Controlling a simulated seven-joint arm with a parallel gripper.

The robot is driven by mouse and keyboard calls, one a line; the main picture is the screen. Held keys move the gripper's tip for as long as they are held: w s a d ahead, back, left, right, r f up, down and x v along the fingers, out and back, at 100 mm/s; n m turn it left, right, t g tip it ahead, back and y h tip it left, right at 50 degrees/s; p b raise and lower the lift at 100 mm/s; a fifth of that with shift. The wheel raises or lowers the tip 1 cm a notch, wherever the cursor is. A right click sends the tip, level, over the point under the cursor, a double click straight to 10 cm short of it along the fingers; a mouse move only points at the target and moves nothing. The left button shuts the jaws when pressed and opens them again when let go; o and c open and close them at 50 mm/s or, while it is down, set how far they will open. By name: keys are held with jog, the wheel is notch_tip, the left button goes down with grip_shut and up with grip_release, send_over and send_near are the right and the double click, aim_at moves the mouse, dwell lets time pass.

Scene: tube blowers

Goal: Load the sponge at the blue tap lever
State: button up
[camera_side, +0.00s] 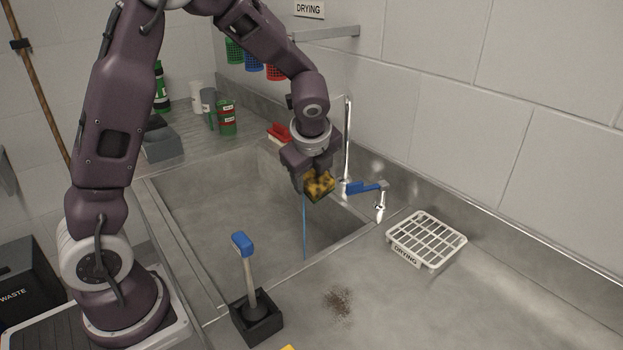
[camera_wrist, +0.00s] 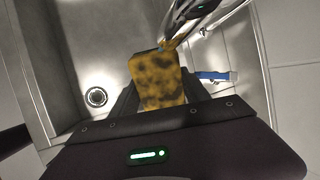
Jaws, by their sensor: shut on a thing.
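My gripper (camera_side: 312,176) is shut on the sponge (camera_side: 319,187), which is yellow with dark blotches and has a darker underside. I hold it above the right end of the sink (camera_side: 215,235), by the tap. In the wrist view the sponge (camera_wrist: 158,80) sits between my fingers, its far end close to the chrome tap spout (camera_wrist: 187,20). The blue tap lever (camera_side: 364,188) is just right of the sponge in the side view. It also shows in the wrist view (camera_wrist: 214,76), right of the sponge with a small gap.
A thin blue vertical streak (camera_side: 305,230) runs below my gripper into the sink. A white drying rack (camera_side: 427,240) stands on the right counter. A blue-topped brush (camera_side: 247,270) stands in a black holder in front. A brown stain (camera_side: 340,305) marks the counter.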

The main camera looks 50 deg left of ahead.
dwell(0.4)
jog(key=s+d, duration=0.1)
jog(key=s, duration=0.7)
jog(key=shift+d, duration=0.25)
dwell(1.1)
jog(key=s+d+r, duration=0.1)
jog(key=s+r, duration=0.3)
jog(key=shift+s, duration=0.4)
dwell(0.3)
